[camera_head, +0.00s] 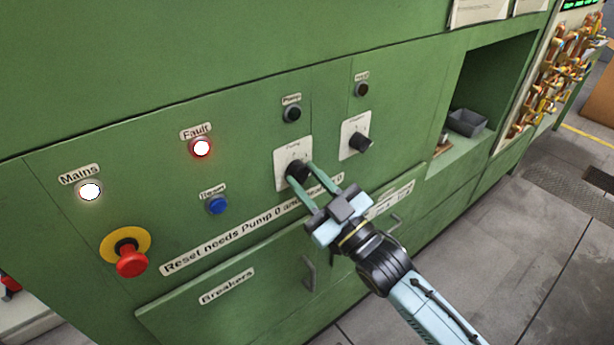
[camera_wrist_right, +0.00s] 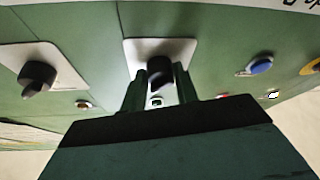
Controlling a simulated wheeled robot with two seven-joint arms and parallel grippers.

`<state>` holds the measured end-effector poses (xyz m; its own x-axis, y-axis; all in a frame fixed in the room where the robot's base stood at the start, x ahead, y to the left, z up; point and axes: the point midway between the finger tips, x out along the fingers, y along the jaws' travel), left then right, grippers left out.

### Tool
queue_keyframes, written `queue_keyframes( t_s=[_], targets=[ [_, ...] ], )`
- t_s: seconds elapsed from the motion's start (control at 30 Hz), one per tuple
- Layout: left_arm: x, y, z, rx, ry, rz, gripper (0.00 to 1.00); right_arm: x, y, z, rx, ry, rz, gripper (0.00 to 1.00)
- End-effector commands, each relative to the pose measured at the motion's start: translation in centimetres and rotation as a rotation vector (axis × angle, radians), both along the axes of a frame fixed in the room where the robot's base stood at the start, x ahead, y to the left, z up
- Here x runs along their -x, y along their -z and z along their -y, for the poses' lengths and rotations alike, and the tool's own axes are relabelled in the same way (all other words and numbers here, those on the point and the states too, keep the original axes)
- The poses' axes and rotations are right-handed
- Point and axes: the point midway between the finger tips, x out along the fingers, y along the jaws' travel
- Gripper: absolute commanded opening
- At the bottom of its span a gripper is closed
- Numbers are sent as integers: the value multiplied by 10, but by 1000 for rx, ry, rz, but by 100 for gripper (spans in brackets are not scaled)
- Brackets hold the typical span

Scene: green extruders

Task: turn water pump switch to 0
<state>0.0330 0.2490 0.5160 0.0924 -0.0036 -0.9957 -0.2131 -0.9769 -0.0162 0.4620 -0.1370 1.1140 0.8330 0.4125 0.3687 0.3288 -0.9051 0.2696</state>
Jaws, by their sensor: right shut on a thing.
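The water pump switch is a black rotary knob (camera_head: 296,171) on a white plate (camera_head: 282,183) labelled Pump, on the green panel. My right gripper (camera_head: 304,176) reaches up to it from the lower right, with its green fingers on either side of the knob. In the right wrist view the knob (camera_wrist_right: 160,71) sits between the two fingers (camera_wrist_right: 160,88), and the gripper is shut on it. The fingers partly cover the plate, and I cannot read which position the knob points to. My left gripper is not in view.
A second black knob (camera_head: 360,142) on a white plate is to the right. A blue Reset button (camera_head: 217,205), a lit red Fault lamp (camera_head: 201,147), a lit white Mains lamp (camera_head: 90,191) and a red emergency button (camera_head: 131,262) are to the left. Drawer handles (camera_head: 309,273) protrude below.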

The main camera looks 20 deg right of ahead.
Motion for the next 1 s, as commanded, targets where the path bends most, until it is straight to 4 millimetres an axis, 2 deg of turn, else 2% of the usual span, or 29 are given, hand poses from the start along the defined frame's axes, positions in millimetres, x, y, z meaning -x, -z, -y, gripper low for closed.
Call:
queue_keyframes(
  t_s=[0.6,1.0],
  targets=[
    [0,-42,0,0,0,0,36,-2,-6,5,529,0,190,7],
    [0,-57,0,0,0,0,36,-3,-6,6,712,0,257,7]
  ],
)
